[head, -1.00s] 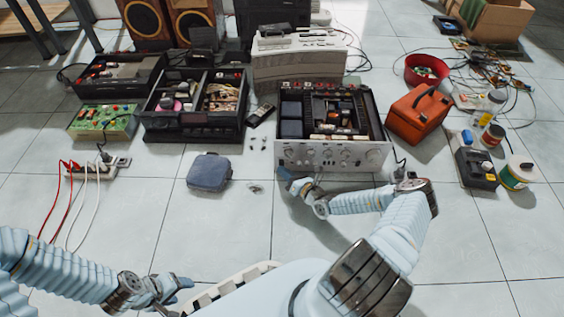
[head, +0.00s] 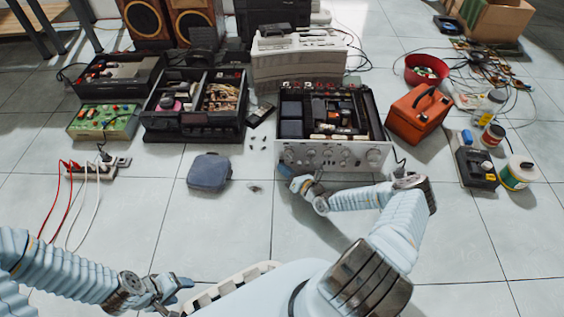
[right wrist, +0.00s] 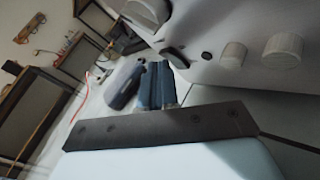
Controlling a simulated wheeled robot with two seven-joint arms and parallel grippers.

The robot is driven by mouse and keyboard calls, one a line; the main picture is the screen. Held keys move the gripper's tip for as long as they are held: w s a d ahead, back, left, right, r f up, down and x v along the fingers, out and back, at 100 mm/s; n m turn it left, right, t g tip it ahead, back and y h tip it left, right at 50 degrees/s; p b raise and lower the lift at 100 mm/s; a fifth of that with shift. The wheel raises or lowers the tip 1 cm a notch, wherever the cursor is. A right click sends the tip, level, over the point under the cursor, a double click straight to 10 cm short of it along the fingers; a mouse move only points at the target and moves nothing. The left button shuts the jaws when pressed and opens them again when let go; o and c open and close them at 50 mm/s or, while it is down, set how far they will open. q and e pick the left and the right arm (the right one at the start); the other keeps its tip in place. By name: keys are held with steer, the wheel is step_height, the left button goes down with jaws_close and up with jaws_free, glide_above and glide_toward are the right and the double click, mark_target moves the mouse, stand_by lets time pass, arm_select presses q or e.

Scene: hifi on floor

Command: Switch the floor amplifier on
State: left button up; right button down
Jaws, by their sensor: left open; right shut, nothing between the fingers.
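The floor amplifier (head: 333,157) stands on the tiles right of centre in the head view, its top open and its silver front panel with knobs facing me. In the right wrist view its panel (right wrist: 212,25) fills the upper right, with two pale knobs, a small dark round part and a dark part near the edge. My right gripper (head: 287,172) is shut and empty just in front of the panel's lower left corner; its blue fingers show in the right wrist view (right wrist: 160,85). I cannot tell if it touches. My left gripper (head: 180,289) is open and empty at lower left.
A blue-grey pouch (head: 209,171) lies left of the amplifier. A power strip (head: 92,172) with cables is further left. An orange toolbox (head: 418,112) and a black device (head: 475,167) stand to the right. The floor in front is mostly clear.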

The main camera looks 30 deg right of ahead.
steer(key=shift+w+d, duration=0.1)
steer(key=shift+r, duration=0.1)
stand_by(0.4)
steer(key=shift+s+a+p, duration=0.3)
steer(key=shift+s+p, duration=0.15)
steer(key=shift+p, duration=0.05)
steer(key=shift+s+a, duration=0.1)
steer(key=shift+s, duration=0.05)
